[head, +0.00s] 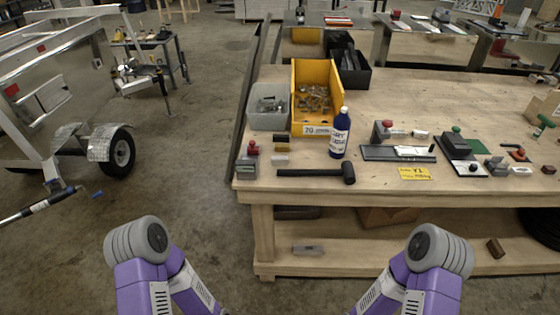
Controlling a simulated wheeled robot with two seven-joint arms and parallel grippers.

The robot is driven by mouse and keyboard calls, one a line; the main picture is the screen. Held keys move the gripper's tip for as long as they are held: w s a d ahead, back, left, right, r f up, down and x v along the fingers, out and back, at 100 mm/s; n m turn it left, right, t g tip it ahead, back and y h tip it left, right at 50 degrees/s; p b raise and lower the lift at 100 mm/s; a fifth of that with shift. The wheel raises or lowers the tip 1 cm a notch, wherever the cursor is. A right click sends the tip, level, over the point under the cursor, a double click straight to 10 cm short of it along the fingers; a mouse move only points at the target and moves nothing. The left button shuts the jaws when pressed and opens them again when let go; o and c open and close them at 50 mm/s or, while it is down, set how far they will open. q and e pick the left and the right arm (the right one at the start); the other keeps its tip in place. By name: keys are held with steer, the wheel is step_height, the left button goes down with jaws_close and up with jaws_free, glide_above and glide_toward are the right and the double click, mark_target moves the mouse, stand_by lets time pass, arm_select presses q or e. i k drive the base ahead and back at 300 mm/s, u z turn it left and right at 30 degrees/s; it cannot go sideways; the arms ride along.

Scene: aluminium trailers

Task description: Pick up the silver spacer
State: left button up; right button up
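I cannot pick out the silver spacer for certain. Small metallic parts lie in the yellow bin (313,124) and in the grey bin (268,122) beside it, too small to tell apart. A small silvery block (280,160) lies on the workbench (392,200) in front of the bins. A flat grey metal piece (308,249) lies on the lower shelf. Only purple links of my two arms show at the bottom of the head view. Both grippers are out of view.
A blue bottle (340,133) and a black mallet (318,173) stand and lie in front of the bins. A red-topped block (253,148) is near the left edge. Several tools crowd the right side. A trailer (50,105) stands at left; floor between is clear.

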mark_target(281, 160)
steer(key=u, duration=2.05)
steer(key=i, duration=1.45)
steer(key=z, duration=1)
